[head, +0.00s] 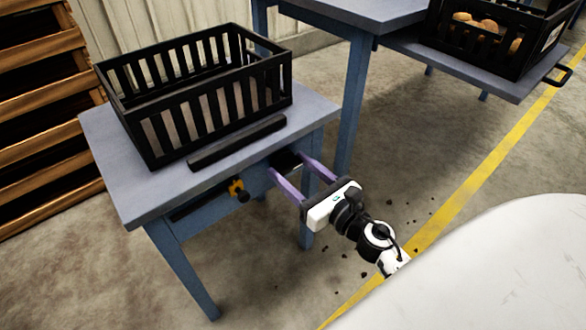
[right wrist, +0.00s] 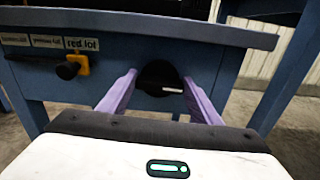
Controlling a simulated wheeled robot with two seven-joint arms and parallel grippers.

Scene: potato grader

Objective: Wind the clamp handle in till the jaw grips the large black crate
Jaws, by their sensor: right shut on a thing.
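The large black crate (head: 165,140), slatted and empty, sits on a small blue-grey table (head: 120,185). A long black bar, the clamp jaw (head: 237,144), lies along the crate's near side; I cannot tell whether it touches. The dark round clamp handle (head: 287,161) is at the table's front edge, below the jaw. In the right wrist view the handle (right wrist: 158,76) shows between the purple fingers, with a small pale mark on it. My right gripper (head: 289,165) is shut on the handle, its fingers on either side. My left gripper is not in view.
A yellow piece with a black knob (head: 238,189) is on the table front, left of the handle. Labels, one reading "red lot" (right wrist: 81,44), sit above it. Another blue table (head: 340,15) and a crate of potatoes (head: 480,50) stand at upper right. Wooden pallets (head: 40,100) are at left.

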